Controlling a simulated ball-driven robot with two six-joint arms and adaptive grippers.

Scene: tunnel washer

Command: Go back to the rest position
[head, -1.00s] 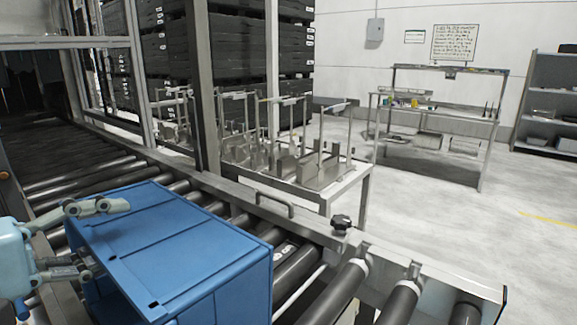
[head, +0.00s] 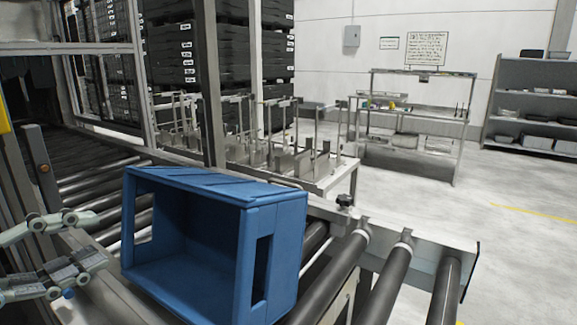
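A blue crate (head: 272,215) lies on the roller conveyor with its open side facing me, and its inside looks empty. My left gripper (head: 96,238) is at the left edge of the head view, left of the crate. Its fingers are spread apart and hold nothing, and a gap shows between it and the crate. My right gripper is not in the view.
The roller conveyor (head: 340,275) runs from the washer tunnel at the left to a metal end plate (head: 431,254). Behind it are a metal fixture table (head: 322,185), a workbench (head: 416,116) and shelves (head: 535,92). Open floor lies at right.

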